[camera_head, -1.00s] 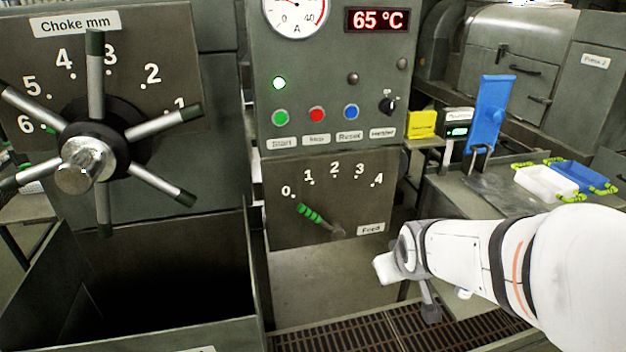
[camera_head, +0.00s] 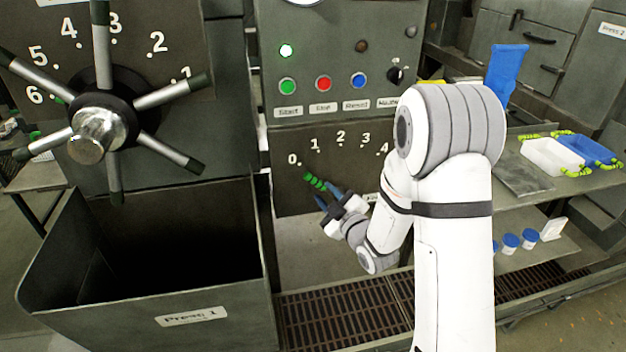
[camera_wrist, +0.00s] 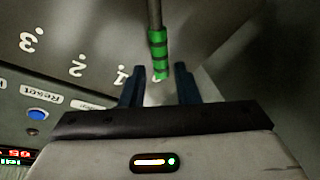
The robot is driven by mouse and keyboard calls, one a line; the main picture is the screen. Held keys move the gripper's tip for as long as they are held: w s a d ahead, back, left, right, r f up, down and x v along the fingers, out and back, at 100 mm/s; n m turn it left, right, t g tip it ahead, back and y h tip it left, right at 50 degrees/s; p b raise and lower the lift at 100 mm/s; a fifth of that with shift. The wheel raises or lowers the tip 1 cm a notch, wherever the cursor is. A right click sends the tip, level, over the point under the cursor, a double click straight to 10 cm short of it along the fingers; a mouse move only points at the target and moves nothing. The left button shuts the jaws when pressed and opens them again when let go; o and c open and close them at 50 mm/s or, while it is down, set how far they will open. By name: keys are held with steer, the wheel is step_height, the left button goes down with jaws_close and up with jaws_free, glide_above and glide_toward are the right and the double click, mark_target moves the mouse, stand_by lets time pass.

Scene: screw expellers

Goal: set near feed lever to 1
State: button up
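The feed lever has a green ribbed grip (camera_head: 315,182) on a grey rod. It points up and left, near the 0 of the dial plate (camera_head: 290,195), which is numbered 0 to 4. My gripper (camera_head: 327,197) is at the lever, just below and right of the grip, and hides much of the rod. In the wrist view, my gripper (camera_wrist: 159,72) is open with two dark blue fingers. The end of the green grip (camera_wrist: 158,55) appears between the fingertips, with gaps on both sides. Whether the fingers are deep enough to surround it is hard to tell.
Start, Stop and Reset buttons (camera_head: 323,83) sit above the dial. The spoked choke wheel (camera_head: 105,125) and an open bin labelled Press 1 (camera_head: 150,300) are at left. A bench with white and blue trays (camera_head: 552,157) is at right. Floor grating (camera_head: 345,318) lies below.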

mark_target(316, 184)
steer(key=p+x, duration=0.1)
steer(key=x, duration=0.6)
steer(key=shift+p, duration=0.4)
steer(key=shift+c, duration=0.3)
jaws_close()
